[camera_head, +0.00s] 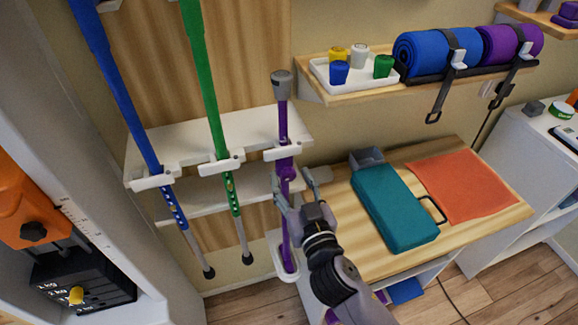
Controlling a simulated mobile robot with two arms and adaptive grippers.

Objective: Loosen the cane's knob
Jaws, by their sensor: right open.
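The purple cane (284,122) stands upright in a white rack, its grey end up and its foot in a white holder (296,276). A purple knob (288,174) shows on its shaft just below the rack's clip. My right gripper (294,180) is open at the knob's height, one finger on each side of it in the picture. I cannot tell whether the fingers touch the knob or the shaft. My left gripper is not in view.
A blue cane (118,80) and a green cane (203,75) stand in the rack to the left. A wooden table (350,252) with a teal case (394,208) and an orange cloth (463,186) is at right. A shelf (335,96) with rolled mats overhangs behind.

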